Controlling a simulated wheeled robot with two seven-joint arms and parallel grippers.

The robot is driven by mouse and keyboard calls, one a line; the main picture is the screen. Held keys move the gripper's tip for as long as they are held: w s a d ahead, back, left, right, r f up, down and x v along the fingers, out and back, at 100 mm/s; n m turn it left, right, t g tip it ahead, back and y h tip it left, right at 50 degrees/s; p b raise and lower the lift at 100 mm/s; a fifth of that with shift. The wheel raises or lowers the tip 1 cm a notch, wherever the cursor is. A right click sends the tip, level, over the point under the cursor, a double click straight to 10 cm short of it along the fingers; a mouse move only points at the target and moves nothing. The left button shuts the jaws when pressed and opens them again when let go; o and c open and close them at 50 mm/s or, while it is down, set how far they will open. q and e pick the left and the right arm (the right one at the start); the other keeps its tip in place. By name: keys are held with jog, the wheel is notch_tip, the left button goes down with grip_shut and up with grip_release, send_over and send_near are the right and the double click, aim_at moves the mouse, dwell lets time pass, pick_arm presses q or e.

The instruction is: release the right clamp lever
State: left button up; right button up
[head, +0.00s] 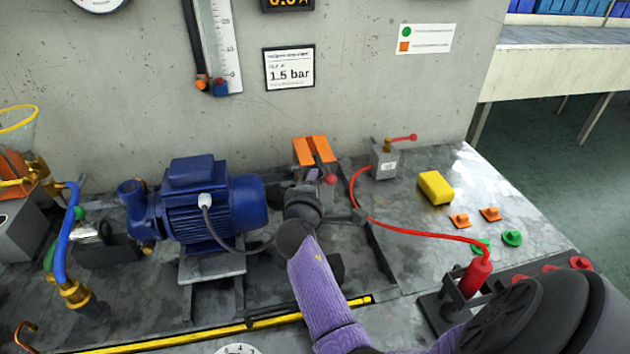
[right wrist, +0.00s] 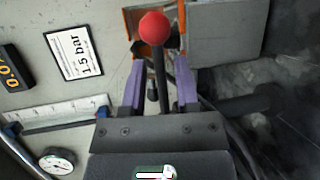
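The clamp lever is a dark rod (right wrist: 160,75) with a red ball knob (right wrist: 154,27), which also shows in the head view (head: 331,179). It stands beside an orange clamp block (head: 315,150) near the wall, to the right of the blue pump motor (head: 210,205). My right gripper (head: 314,176) is at the lever. In the right wrist view its two purple fingers (right wrist: 161,78) are open, one on each side of the rod, with gaps visible. The knob shows beyond the fingertips. The lever's base is hidden. My left gripper is not in view.
A grey box with a red-handled valve (head: 385,160) stands right of the clamp. A red hose (head: 415,232) runs from it to a red cylinder (head: 474,276). A yellow block (head: 435,188) lies farther right. The wall is close behind the clamp.

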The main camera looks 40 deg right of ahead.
jog(key=shift+d, duration=0.1)
grip_shut()
jog(key=shift+f, duration=0.15)
dwell(0.9)
